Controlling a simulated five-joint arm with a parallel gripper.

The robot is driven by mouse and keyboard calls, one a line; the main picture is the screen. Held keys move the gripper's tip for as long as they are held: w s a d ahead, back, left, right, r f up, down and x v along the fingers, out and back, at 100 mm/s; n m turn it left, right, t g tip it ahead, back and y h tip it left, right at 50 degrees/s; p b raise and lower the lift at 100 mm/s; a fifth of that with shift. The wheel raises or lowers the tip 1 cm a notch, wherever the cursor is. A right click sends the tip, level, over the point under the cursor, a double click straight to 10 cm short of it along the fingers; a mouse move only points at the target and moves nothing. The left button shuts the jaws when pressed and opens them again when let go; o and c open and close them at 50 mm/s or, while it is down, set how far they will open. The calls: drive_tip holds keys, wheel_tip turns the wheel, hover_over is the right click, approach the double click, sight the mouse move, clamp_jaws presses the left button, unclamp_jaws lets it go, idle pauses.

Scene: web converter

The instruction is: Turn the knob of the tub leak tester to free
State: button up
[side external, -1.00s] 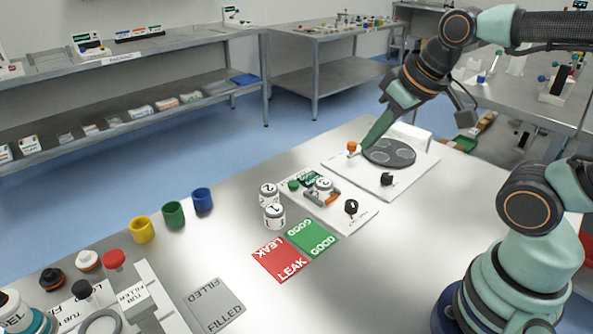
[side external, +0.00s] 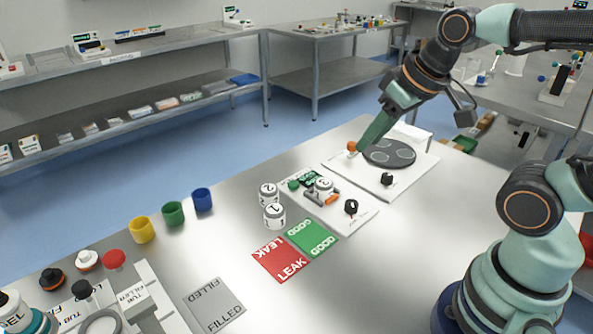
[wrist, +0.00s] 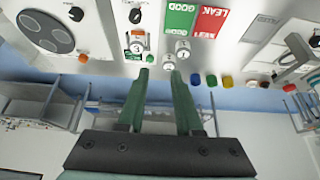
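The tub leak tester (side external: 335,222) is a white plate with a green button, a tub marked 3 (side external: 324,184), an orange-ended clamp piece (side external: 333,200) and a black knob (side external: 351,207) at its near right. The knob also shows at the top of the wrist view (wrist: 135,15); its exact setting is too small to read. My gripper (wrist: 160,72) is open and empty, its two green fingers apart. In the side view its tip hangs by the neighbouring orange knob (side external: 351,146), behind the tester and away from the black knob.
Tubs 1 (side external: 274,216) and 2 (side external: 268,194) stand left of the tester. Green GOOD (side external: 312,237) and red LEAK (side external: 280,260) mats lie in front. A plate with a dark disc (side external: 390,153) and another black knob (side external: 387,179) lies behind. The bench right of the tester is clear.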

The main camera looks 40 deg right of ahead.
drive_tip(key=o, duration=0.4)
drive_tip(key=shift+w+d+f, duration=0.15)
drive_tip(key=shift+w+d, duration=0.05)
drive_tip(key=m+g, duration=0.6)
drive_tip(key=m, duration=0.1)
hover_over(352, 202)
wheel_tip(352, 202, down, 10)
wheel_tip(352, 202, down, 12)
drive_tip(key=shift+r, duration=0.1)
clamp_jaws()
